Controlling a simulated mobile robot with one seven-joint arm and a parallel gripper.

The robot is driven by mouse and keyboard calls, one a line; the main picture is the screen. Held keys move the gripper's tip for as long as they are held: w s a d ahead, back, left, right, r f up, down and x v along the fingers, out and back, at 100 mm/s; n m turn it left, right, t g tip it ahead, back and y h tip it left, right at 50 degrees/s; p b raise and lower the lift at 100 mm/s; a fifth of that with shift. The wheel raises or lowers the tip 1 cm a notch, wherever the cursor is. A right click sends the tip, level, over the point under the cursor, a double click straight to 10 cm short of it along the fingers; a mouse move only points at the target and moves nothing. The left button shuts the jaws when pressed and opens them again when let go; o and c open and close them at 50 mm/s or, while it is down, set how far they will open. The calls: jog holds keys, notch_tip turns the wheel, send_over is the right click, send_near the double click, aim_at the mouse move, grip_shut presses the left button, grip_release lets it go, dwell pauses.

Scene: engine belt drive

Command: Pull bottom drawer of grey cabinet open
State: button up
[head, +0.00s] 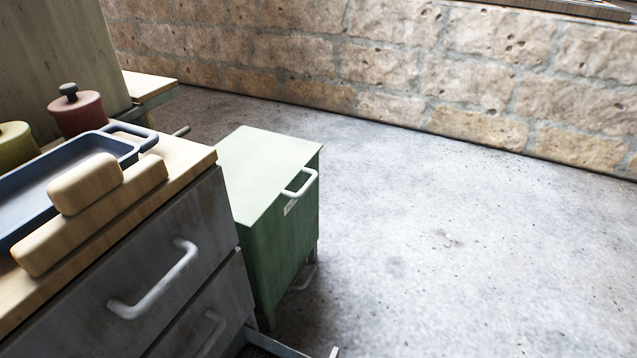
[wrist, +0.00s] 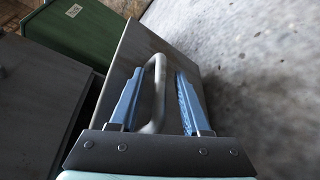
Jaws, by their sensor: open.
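The grey cabinet (head: 212,212) stands at the lower left in the head view, with pale bar handles on its upper drawers. Near the floor, the edge of its bottom drawer (head: 272,342) juts out past the fronts above, cut off by the frame. In the wrist view, the bottom drawer's front panel (wrist: 133,48) stands out from the cabinet body (wrist: 40,95), with a dark gap behind it. My gripper (wrist: 160,72) is open, its blue fingers on either side of the drawer's bar handle (wrist: 157,100). Whether a finger touches the handle I cannot tell. The gripper is not in the head view.
A green cabinet (head: 280,235) stands just beyond the grey one. A blue tray (head: 60,180), wooden blocks (head: 90,215) and a red jar (head: 78,115) are on the wooden top. Concrete floor (head: 450,250) to the right is clear up to the stone wall (head: 400,75).

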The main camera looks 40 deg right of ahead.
jog(key=p+v, duration=0.5)
jog(key=v, duration=0.7)
jog(key=shift+s+a+r, duration=0.2)
jog(key=shift+a, duration=0.05)
